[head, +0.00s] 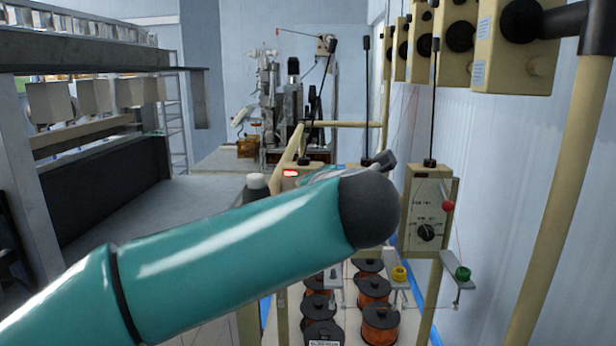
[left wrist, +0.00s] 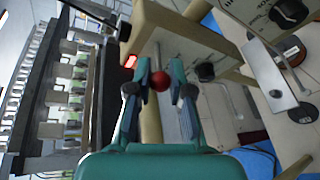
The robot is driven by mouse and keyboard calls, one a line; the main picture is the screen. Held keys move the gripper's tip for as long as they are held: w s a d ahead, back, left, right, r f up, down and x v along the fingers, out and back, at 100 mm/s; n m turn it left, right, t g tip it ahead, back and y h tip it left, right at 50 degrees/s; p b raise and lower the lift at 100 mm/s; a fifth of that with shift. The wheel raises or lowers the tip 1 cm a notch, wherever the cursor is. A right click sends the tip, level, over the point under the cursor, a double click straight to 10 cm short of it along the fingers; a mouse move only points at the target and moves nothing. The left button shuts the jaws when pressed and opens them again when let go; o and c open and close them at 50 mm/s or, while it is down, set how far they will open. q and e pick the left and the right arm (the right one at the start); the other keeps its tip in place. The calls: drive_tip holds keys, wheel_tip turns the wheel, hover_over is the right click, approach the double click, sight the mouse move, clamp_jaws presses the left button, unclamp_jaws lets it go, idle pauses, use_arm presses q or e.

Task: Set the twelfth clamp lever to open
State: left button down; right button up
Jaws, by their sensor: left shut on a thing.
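A red ball knob (left wrist: 160,81) on a thin rod sits between the fingertips of my left gripper (left wrist: 161,77) in the left wrist view. The fingers are closed in on it from both sides. In the head view my teal left arm reaches in from the left and hides most of its gripper and the held knob. Another red ball knob (head: 448,205) shows on the front of a beige control box (head: 430,185) at the right, clear of my arm. I cannot tell by number which lever is the twelfth. My right gripper is not in view.
Several copper wire spools (head: 380,322) stand below my arm. Beige boxes with black knobs (head: 460,37) line the right wall. A beige post (head: 560,170) stands at the near right. A large grey machine (head: 100,55) fills the left. Thin upright rods rise behind my wrist.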

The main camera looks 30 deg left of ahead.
use_arm(q)
drive_tip(key=shift+w+r+m+g+h, duration=0.15)
drive_tip(key=shift+r+g+h, duration=0.35)
drive_tip(key=shift+g, duration=0.25)
drive_tip(key=shift+w+r+m+g+h, duration=0.15)
drive_tip(key=shift+r+g+h, duration=0.3)
drive_tip(key=shift+g, duration=0.3)
drive_tip(key=shift+f, duration=0.1)
drive_tip(key=c, duration=1)
unclamp_jaws()
drive_tip(key=shift+a, duration=0.1)
drive_tip(key=shift+c, duration=0.2)
drive_tip(key=shift+s, duration=0.1)
drive_tip(key=v, duration=1.1)
drive_tip(key=shift+d+r, duration=0.2)
drive_tip(key=shift+r, duration=0.15)
drive_tip(key=shift+s, duration=0.15)
